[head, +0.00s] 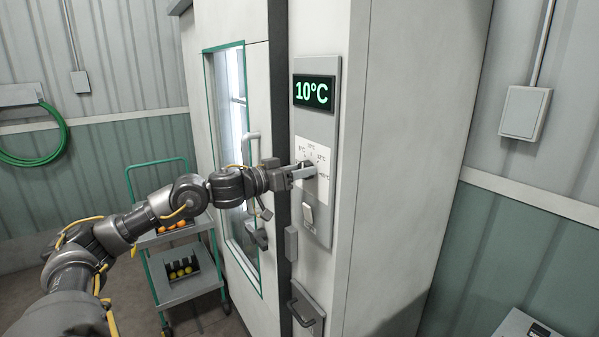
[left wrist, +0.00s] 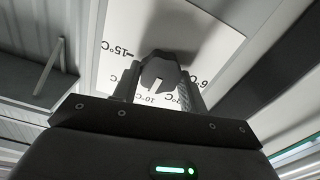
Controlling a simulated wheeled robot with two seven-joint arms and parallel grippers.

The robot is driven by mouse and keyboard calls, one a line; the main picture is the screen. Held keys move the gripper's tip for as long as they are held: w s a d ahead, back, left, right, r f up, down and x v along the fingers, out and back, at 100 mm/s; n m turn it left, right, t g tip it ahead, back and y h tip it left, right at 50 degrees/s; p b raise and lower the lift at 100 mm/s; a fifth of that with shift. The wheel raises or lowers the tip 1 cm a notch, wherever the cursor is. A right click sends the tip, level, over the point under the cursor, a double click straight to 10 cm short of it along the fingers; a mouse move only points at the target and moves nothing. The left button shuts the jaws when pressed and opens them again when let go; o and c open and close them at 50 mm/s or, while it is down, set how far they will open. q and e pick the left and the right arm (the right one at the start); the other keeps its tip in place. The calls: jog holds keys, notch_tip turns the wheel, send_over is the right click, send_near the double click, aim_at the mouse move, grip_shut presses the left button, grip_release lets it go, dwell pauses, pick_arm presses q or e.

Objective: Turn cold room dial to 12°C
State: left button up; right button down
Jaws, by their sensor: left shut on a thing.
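The cold room dial (left wrist: 162,72) is a dark knob with a pale pointer mark, on a white scale plate (left wrist: 115,45) printed with temperatures. In the left wrist view the pointer sits near the 10°C mark. My left gripper (left wrist: 160,92) is shut on the dial, one finger on each side. In the head view the left gripper (head: 305,172) reaches the plate and partly hides the dial and scale. The display (head: 314,92) above reads 10°C in green. My right gripper is not in view.
A light switch (head: 308,213) sits below the scale plate, with a dark handle (head: 303,312) lower down. The cold room door (head: 262,90) with its window is to the left.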

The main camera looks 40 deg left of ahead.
pick_arm(q)
jog(key=m+b, duration=0.2)
jog(key=m, duration=0.6)
jog(key=shift+m+b, duration=0.3)
dwell(0.3)
jog(key=o, duration=1)
jog(key=shift+d, duration=0.1)
jog(key=shift+c, duration=0.2)
jog(key=shift+s+f, duration=0.1)
